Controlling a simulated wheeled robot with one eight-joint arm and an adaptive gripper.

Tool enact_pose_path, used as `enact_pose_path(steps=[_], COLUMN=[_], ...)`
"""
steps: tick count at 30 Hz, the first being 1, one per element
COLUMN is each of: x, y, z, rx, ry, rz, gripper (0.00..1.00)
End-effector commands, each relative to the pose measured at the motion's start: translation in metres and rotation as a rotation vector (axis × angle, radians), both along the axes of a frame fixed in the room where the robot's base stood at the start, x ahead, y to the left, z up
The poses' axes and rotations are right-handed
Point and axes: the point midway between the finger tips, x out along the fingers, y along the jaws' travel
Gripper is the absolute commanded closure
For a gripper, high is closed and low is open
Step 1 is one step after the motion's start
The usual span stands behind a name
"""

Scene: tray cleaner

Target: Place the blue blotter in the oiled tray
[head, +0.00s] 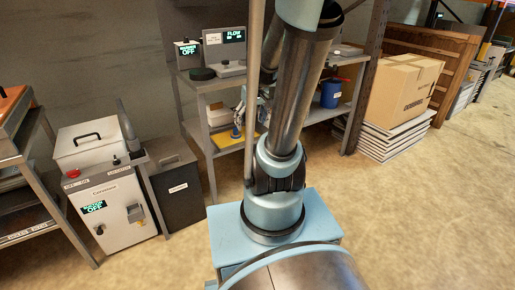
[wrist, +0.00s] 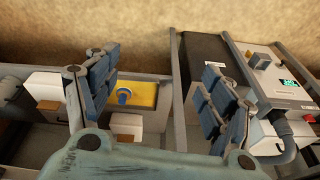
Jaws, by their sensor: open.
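A small blue piece with a round top, which looks like the blue blotter (wrist: 123,95), is at the yellow-bottomed tray (wrist: 147,92) in the wrist view. I cannot tell whether it rests in the tray or stands above it. In the head view a blue piece (head: 236,131) shows beside a yellow surface (head: 228,143) on the shelf rack's lower level. My gripper (wrist: 162,62) is open, its two dark blue fingers wide apart with nothing between the pads. The blue piece is near the left finger. In the head view my arm hides most of the gripper.
White boxes (wrist: 130,124) flank the tray. A dark bin (head: 178,182) and a grey control cabinet (head: 112,205) stand left of the shelf rack (head: 207,130). A blue container (head: 331,93) is on the rack's right side. Open floor (head: 430,220) lies to the right.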

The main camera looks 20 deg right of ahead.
Motion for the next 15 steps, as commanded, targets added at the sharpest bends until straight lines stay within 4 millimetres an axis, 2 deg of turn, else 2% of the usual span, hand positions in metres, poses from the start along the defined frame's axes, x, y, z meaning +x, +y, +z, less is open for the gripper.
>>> enact_pose_path(steps=[3,15], x=[-0.029,-0.112], y=[0.002,0.003], z=[0.000,-0.013], rx=[-0.006,-0.028], ry=[0.009,0.035], rz=[-0.023,-0.112], gripper=[0.25,0.25])
